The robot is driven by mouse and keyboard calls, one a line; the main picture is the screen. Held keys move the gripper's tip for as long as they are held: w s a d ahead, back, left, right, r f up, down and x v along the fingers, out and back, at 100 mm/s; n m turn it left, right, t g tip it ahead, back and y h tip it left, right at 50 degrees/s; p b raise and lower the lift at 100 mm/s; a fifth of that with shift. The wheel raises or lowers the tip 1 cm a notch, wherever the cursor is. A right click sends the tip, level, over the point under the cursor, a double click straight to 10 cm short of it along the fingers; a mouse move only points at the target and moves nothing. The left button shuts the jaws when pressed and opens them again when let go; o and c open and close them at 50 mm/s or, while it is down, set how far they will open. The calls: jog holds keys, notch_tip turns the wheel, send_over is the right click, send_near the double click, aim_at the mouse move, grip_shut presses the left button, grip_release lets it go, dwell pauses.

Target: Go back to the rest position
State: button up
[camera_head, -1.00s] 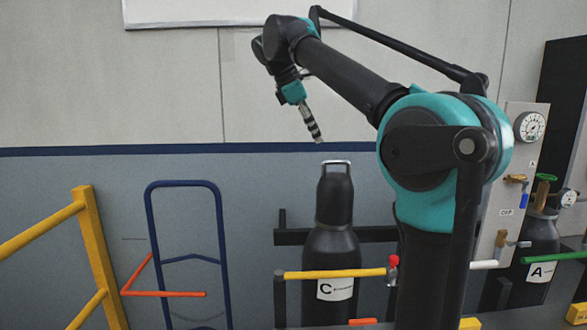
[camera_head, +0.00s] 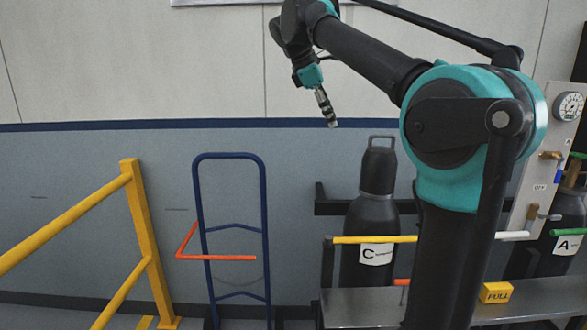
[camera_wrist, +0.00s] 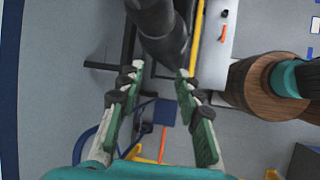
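My gripper (camera_head: 327,108) hangs in the air at the end of my raised arm, pointing down and slightly right, in front of the wall in the head view. It is small there. In the wrist view my gripper (camera_wrist: 160,74) shows two fingers with green pads, spread apart with nothing between them. A dark gas cylinder labelled C (camera_head: 372,235) stands below and to the right of the gripper in the head view, well apart from it. The dark cylinder also shows beyond the fingertips in the wrist view (camera_wrist: 160,25).
A blue hand truck (camera_head: 231,235) with an orange bar stands by the wall. A yellow railing (camera_head: 147,235) is at left. A grey bench (camera_head: 540,297) with a yellow FULL block (camera_head: 496,292) is at lower right. A gauge panel (camera_head: 535,165) is behind. Air around the gripper is clear.

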jog(key=s+d+f+m+y, duration=0.1)
jog(key=s+d+f+m, duration=0.15)
jog(key=f, duration=0.65)
jog(key=s+d+f+m+y, duration=0.1)
jog(key=d+f+m, duration=0.15)
jog(key=f, duration=0.65)
jog(key=s+d+f+m+y, duration=0.15)
jog(key=f+m, duration=0.25)
jog(key=f, duration=0.6)
jog(key=s+f+m, duration=0.2)
jog(key=s+f, duration=0.4)
jog(key=s+d+f+m+t+y, duration=0.1)
jog(key=s+f+m, duration=0.2)
jog(key=s+f, duration=0.2)
jog(key=s+d+f+m+y, duration=0.1)
jog(key=s+f+m, duration=0.1)
jog(key=s+f, duration=0.4)
jog(key=shift+s+d+f+m+t, duration=0.1)
jog(key=shift+f+m, duration=0.05)
jog(key=shift+f, duration=0.4)
jog(key=shift+s+d+f+m+t, duration=0.1)
jog(key=shift+s+f, duration=0.05)
jog(key=shift+f, duration=0.4)
jog(key=shift+s+d+f+m+t, duration=0.1)
jog(key=shift+f+m, duration=0.05)
jog(key=shift+f, duration=0.4)
